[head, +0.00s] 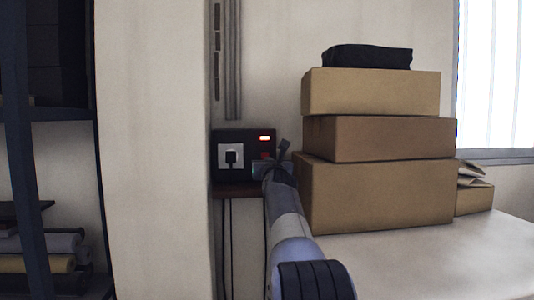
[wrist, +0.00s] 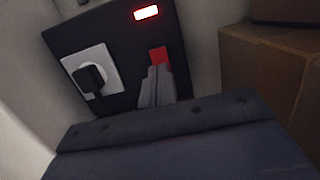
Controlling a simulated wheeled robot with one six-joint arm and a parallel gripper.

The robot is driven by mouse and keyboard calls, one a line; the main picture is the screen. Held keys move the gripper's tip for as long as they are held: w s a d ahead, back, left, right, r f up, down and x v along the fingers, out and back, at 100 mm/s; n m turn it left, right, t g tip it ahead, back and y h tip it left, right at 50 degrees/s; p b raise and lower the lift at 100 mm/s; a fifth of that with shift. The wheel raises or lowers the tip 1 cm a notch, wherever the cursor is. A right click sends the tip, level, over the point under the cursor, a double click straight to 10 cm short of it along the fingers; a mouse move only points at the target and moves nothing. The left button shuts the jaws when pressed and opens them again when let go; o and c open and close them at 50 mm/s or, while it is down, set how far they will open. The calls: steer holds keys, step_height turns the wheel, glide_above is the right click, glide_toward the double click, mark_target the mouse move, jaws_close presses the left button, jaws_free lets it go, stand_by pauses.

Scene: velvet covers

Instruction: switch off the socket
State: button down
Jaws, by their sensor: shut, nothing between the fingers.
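The socket is a dark panel (head: 222,169) on the wall, with a white outlet plate and a black plug (head: 231,157) in it. It also fills the upper part of the wrist view (wrist: 118,40), where the plug (wrist: 90,78) shows at the left. A red-white indicator (wrist: 146,13) glows at the panel's top right; the head view shows it lit too (head: 265,138). A red switch (wrist: 158,55) sits below the indicator. My gripper (wrist: 160,72) is shut and empty, its tips just below or against the switch; contact cannot be told. My gripper in the head view (head: 283,147) partly covers the panel's right side.
Stacked cardboard boxes (head: 375,195) stand on a white table (head: 440,255) close to the right of my arm. A dark folded item (head: 367,57) lies on top. A brown ledge (head: 237,190) is under the panel, with cables hanging below. A dark shelf (head: 45,150) is at left.

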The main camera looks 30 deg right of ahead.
steer(key=shift+p+x, duration=0.95)
steer(key=shift+x, duration=1.05)
